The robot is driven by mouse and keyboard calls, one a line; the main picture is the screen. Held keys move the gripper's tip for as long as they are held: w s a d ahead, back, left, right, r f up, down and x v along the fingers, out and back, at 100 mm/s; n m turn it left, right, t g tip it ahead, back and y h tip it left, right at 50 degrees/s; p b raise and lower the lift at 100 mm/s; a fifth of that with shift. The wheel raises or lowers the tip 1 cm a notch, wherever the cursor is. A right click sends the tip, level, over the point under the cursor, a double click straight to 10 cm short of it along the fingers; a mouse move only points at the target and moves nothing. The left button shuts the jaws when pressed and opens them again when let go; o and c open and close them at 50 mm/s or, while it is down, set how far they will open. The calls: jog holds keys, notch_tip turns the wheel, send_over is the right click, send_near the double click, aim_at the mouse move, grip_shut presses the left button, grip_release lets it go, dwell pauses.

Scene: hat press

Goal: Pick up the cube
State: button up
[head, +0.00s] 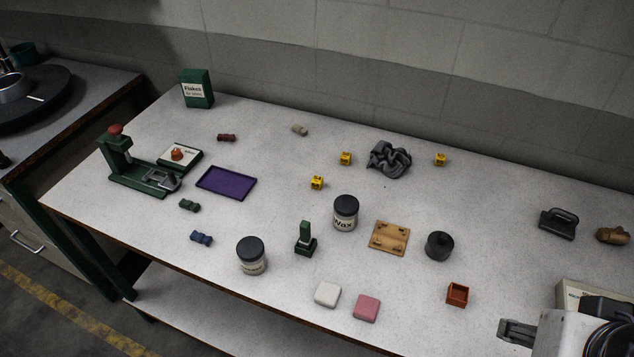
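Three small yellow cubes with dark markings lie on the pale table. One cube (345,158) is left of a crumpled grey cloth (389,160). Another cube (317,182) is nearer and further left. The third cube (440,159) is right of the cloth. The markings are too small to read. My gripper (506,332) is at the lower right, near the table's front, well apart from all three cubes. It is seen side-on, and I cannot tell how far its fingers are apart.
Two dark-lidded jars (345,213) (251,256), a green stamp (305,240) and a wooden board (389,237) stand mid-table. A purple tray (226,182) and green press (140,170) are left. An orange box (457,294) is near my gripper. The table around the right cube is clear.

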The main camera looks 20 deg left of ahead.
jog(key=w+d+r+n+t+h, duration=0.1)
jog(key=w+r+n+t, duration=0.35)
jog(key=w, duration=0.85)
jog(key=w+r+n+t, duration=0.1)
jog(key=w+r+n, duration=0.6)
jog(key=w, duration=0.7)
jog(key=w+a+f+n+t+y, duration=0.1)
jog(key=w+a+n+y, duration=0.1)
jog(key=w+a+n, duration=0.55)
jog(key=w+a+f+n+t+y, duration=0.1)
jog(key=w+a+n+y, duration=0.3)
jog(key=w+n, duration=0.55)
jog(key=w+a+f+n+g+y, duration=0.1)
jog(key=w+a+f+n, duration=0.15)
jog(key=a, duration=0.25)
jog(key=w+a+f+n+y, duration=0.2)
jog(key=w+a+n, duration=0.1)
jog(key=w+a, duration=0.15)
jog(key=n+g+y, duration=0.5)
jog(key=n+g, duration=0.8)
jog(key=n, duration=0.8)
send_near(317, 182)
jog(key=a+f, duration=0.1)
jog(key=w+a+f, duration=0.1)
jog(key=shift+f, duration=0.25)
jog(key=shift+y, duration=0.3)
